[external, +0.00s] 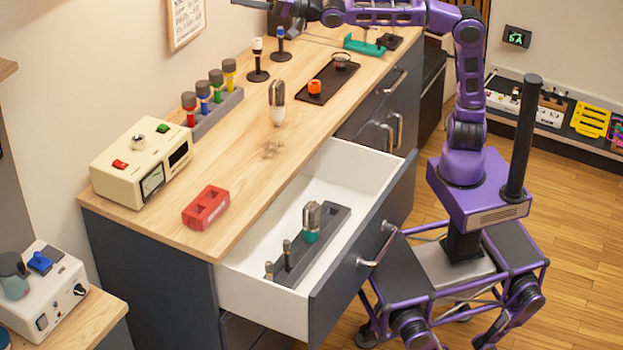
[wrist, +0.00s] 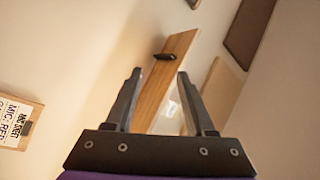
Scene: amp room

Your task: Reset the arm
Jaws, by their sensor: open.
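My purple arm (external: 470,75) rises from its base at the right of the external view and reaches left along the top edge, high over the counter. My gripper (wrist: 160,74) is open and empty in the wrist view, with both dark fingers apart. In the external view, the gripper end is at the top edge and partly cut off. Nothing touches the fingers. The wrist view shows walls, a wooden strip and a printed sign (wrist: 15,122).
A white drawer (external: 240,290) stands open, with a dark rack (external: 325,235) holding several tubes. On the wooden counter (external: 235,180) are a cream meter box (external: 125,175), a red block (external: 205,208), a dark-topped bulb (external: 277,102) and a black tray (external: 312,92).

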